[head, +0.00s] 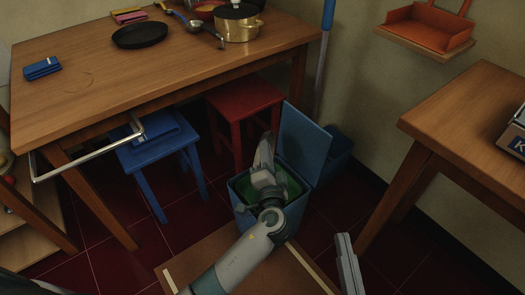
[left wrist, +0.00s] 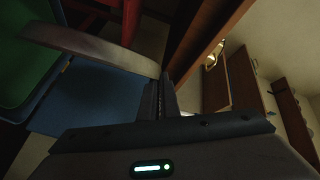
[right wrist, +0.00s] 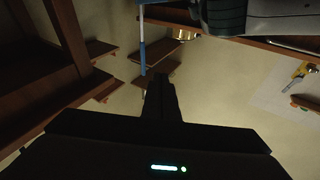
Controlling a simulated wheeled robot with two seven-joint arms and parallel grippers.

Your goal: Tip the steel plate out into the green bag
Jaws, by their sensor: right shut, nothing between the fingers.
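The steel plate (head: 264,149) is tilted steeply, nearly on edge, above the open blue bin (head: 243,222). The green bag (head: 293,186) lines the bin, and my left arm hides part of it. My left gripper (head: 266,172) is over the bin and shut on the plate's rim. In the left wrist view the plate (left wrist: 95,47) shows edge-on at the fingers (left wrist: 162,90), with the green bag (left wrist: 22,65) at the left.
The bin's blue lid (head: 304,142) stands raised behind it. Another wooden table (head: 470,110) is at right.

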